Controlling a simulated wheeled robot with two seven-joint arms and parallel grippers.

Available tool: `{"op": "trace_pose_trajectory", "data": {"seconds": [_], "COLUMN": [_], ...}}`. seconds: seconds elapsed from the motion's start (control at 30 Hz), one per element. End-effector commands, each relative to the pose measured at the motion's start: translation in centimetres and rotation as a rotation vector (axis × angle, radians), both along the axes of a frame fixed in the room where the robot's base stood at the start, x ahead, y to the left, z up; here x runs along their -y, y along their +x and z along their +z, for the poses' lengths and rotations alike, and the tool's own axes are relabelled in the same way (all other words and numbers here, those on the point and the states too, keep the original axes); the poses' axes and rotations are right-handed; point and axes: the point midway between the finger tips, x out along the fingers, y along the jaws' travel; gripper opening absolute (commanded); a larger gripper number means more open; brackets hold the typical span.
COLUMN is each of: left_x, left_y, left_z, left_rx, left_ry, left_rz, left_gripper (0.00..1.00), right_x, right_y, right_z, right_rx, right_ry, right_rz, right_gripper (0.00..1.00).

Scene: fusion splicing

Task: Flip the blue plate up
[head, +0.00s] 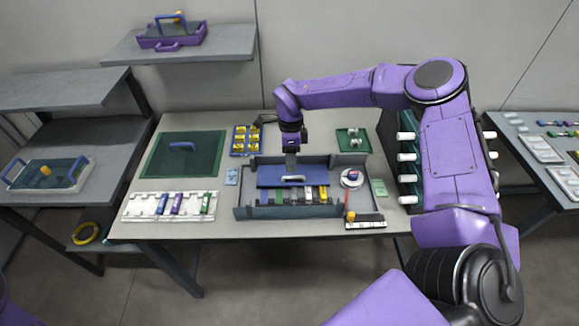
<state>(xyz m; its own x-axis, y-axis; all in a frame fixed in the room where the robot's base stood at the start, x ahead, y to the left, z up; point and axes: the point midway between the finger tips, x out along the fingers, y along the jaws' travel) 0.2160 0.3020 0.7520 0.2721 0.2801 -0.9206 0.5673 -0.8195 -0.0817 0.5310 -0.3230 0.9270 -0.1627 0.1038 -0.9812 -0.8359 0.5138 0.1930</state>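The blue plate (270,177) lies at the back of a dark grey box-like fixture (243,212) in the middle of the table. A white handle (292,179) shows near the plate's front edge. My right gripper (291,172) points down over the plate, with its fingertips at or just above the handle. I cannot tell whether the fingers touch the handle or are closed on it. The gripper covers part of the plate. My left gripper is not in view.
Several coloured modules (295,195) stand in a row in front of the plate. A green mat (160,160) and a white tray of modules (145,207) lie to the left. A round white dish (351,183) is to the right.

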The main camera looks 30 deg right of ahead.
Motion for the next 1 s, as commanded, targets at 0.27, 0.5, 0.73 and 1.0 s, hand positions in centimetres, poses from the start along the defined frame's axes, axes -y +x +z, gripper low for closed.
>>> {"op": "trace_pose_trajectory", "data": {"seconds": [0.27, 0.5, 0.73, 1.0], "left_x": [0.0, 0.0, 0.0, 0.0], "left_y": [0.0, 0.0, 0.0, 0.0], "left_z": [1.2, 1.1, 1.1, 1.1], "left_rx": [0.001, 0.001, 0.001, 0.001], "left_ry": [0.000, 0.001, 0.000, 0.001], "left_rz": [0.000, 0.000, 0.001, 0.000], "left_gripper": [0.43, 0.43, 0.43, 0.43], "right_x": [-0.4, -0.4, -0.4, -0.4], "right_y": [-0.6, -0.7, -0.7, -0.7], "right_z": [-3.7, -4.0, -4.0, -4.0], "right_rx": [0.000, 0.001, 0.001, 0.002], "right_ry": [-0.002, -0.003, -0.003, -0.003], "right_rz": [0.001, 0.001, 0.001, 0.001], "right_gripper": [0.37, 0.37, 0.00, 0.00]}}
